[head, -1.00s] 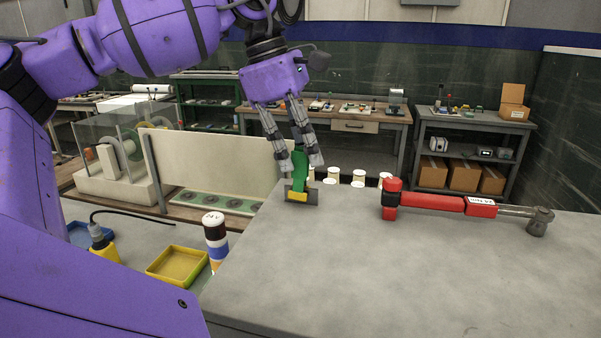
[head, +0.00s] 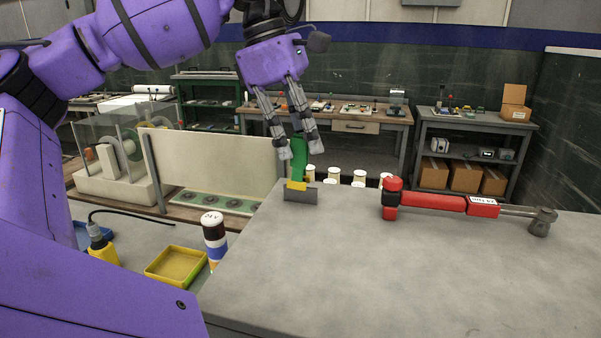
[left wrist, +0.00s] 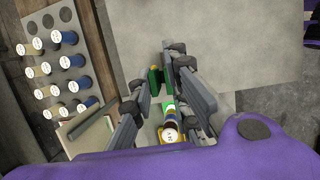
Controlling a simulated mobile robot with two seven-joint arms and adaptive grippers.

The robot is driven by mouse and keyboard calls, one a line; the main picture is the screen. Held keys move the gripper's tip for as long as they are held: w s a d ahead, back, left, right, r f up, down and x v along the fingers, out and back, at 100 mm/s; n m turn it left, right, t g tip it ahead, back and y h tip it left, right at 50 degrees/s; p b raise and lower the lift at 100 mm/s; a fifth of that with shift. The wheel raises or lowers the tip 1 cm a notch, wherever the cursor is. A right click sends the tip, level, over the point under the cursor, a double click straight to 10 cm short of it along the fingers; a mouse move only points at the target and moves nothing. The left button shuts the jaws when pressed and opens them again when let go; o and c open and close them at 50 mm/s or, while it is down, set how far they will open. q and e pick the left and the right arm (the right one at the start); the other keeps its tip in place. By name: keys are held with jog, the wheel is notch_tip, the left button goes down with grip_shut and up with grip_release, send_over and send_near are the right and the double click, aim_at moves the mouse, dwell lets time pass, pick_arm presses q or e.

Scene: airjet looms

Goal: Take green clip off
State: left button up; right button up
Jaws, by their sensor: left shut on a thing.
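The green clip (head: 299,160) hangs upright between the fingertips of my left gripper (head: 298,146) in the head view. The gripper is shut on it. A small yellow piece (head: 297,186) shows at the clip's lower end. Just below is a grey plate-like piece (head: 302,196) at the back left edge of the grey tabletop; I cannot tell whether the yellow piece still touches it. In the left wrist view the clip (left wrist: 154,79) shows as a small green patch between the fingers. My right gripper is not in view.
A red tool with a metal head (head: 437,203) lies on the grey tabletop (head: 400,270). Several white-topped spools (head: 334,174) stand behind the edge. A yellow tray (head: 175,266) and a banded spool (head: 215,237) stand at lower left. The tabletop's front is clear.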

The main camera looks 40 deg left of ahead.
pick_arm(q)
jog(key=shift+r, duration=0.15)
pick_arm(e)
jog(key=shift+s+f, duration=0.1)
pick_arm(q)
jog(key=shift+r, duration=0.3)
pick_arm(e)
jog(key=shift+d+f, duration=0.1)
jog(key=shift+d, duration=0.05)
pick_arm(q)
jog(key=shift+s+d+r, duration=0.1)
jog(key=shift+r, duration=1.15)
jog(key=shift+p+v, duration=0.8)
jog(key=shift+p, duration=0.05)
jog(key=shift+d, duration=0.2)
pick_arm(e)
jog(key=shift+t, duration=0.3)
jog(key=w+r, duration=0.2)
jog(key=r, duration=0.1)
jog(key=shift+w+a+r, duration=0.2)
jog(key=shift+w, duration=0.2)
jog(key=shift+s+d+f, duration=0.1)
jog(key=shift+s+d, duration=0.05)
